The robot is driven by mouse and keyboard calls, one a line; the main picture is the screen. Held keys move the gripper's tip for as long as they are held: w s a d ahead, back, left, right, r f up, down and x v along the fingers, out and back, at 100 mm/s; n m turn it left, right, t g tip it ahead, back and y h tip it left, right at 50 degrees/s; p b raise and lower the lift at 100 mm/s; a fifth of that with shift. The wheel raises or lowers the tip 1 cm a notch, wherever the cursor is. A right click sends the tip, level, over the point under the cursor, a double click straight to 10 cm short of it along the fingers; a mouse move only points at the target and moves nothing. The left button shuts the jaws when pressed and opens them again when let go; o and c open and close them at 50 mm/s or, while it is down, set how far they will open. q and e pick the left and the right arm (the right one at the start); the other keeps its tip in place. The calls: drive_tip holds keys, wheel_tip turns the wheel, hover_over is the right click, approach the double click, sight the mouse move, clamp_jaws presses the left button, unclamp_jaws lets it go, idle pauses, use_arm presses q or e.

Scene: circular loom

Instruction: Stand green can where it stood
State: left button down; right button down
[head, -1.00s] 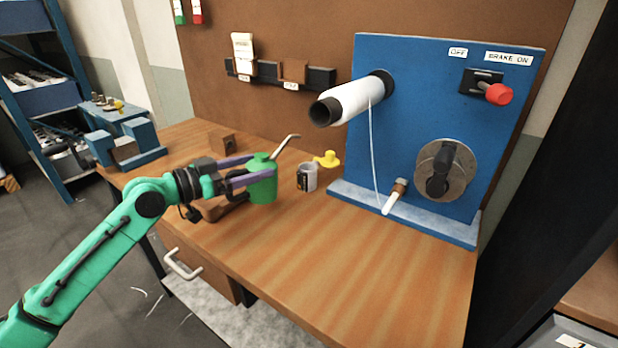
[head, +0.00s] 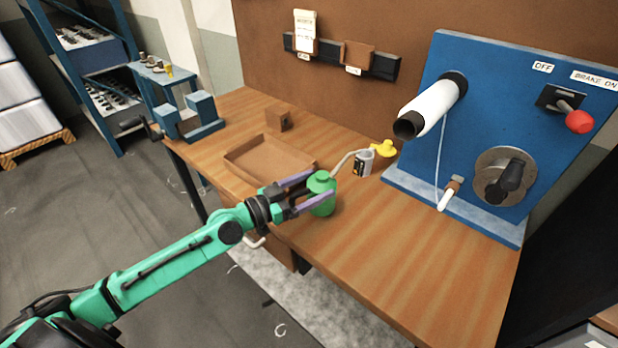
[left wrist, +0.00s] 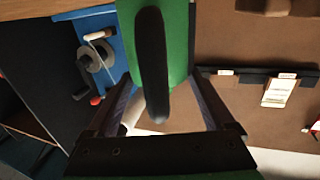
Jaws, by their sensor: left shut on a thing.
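The green can (head: 321,192) has a long thin bent spout pointing up and right. My left gripper (head: 312,196) is shut on its body, a purple finger on either side. The can looks upright over the front part of the workbench, right of a shallow brown tray (head: 262,152); I cannot tell whether its base touches the wood. In the left wrist view the green can (left wrist: 182,30) with its black handle (left wrist: 153,65) fills the middle between the fingers. My right gripper is not in view.
A small cup with a dark label (head: 363,163) and a yellow item (head: 383,149) stand behind the can, near its spout. The blue machine panel (head: 450,160) with a white roll (head: 432,106) is at right. A wooden block (head: 279,118) stands behind the tray. The bench's front right is clear.

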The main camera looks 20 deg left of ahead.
use_arm(q)
drive_tip(key=shift+a+f, duration=0.1)
drive_tip(key=shift+f, duration=0.55)
drive_tip(key=shift+a+f+b, duration=0.1)
drive_tip(key=shift+a+b, duration=0.1)
drive_tip(key=shift+b, duration=0.1)
drive_tip(key=shift+s+a, duration=0.1)
drive_tip(key=shift+a, duration=0.05)
drive_tip(key=shift+d, duration=0.2)
drive_tip(key=shift+f, duration=0.15)
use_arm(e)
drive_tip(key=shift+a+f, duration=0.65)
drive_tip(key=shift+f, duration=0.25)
use_arm(q)
drive_tip(key=shift+a+f+b, duration=0.1)
drive_tip(key=shift+f+b, duration=0.1)
drive_tip(key=shift+b, duration=0.2)
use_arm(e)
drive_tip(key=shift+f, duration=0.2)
use_arm(q)
drive_tip(key=shift+f, duration=0.1)
unclamp_jaws()
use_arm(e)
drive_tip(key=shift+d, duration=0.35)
